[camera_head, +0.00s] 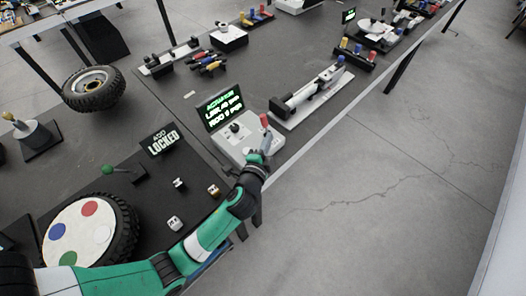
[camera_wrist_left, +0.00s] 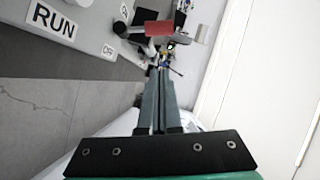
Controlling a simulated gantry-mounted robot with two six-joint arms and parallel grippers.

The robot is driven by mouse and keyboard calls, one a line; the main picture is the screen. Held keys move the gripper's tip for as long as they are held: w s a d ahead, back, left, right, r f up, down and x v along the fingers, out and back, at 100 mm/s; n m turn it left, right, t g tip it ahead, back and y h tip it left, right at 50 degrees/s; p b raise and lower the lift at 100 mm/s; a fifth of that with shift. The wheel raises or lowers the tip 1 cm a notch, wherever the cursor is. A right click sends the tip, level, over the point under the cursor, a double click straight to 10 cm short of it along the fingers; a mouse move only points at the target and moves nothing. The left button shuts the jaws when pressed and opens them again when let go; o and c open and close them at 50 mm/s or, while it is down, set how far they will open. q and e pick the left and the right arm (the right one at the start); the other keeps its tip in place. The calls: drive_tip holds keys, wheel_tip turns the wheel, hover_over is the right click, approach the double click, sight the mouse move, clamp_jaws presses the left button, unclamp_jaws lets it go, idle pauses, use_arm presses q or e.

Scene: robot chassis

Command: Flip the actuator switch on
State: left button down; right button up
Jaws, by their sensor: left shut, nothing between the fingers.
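The actuator control box (camera_head: 236,140) is white and stands near the table's right edge, with a dark screen (camera_head: 224,106) showing green text. Its switch has a red handle (camera_head: 264,120) that stands up at the box's right side. The red handle (camera_wrist_left: 158,28) also shows in the left wrist view, beyond my fingertips, near the RUN label (camera_wrist_left: 54,22) and the OFF label (camera_wrist_left: 109,51). My left gripper (camera_head: 267,139) is shut and empty, its fingertips just below the red handle. In the left wrist view the gripper (camera_wrist_left: 161,72) points toward the switch; contact cannot be told. My right gripper is not in view.
A linear actuator (camera_head: 312,92) lies on a white base behind the box. A LOCKED sign (camera_head: 161,141), small dice-like blocks and a wheel with coloured dots (camera_head: 80,232) are at left. Open floor lies right of the table edge.

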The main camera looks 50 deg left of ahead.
use_arm(q)
drive_tip(key=v, duration=0.6)
drive_tip(key=shift+s+p, duration=0.35)
drive_tip(key=shift+p, duration=0.1)
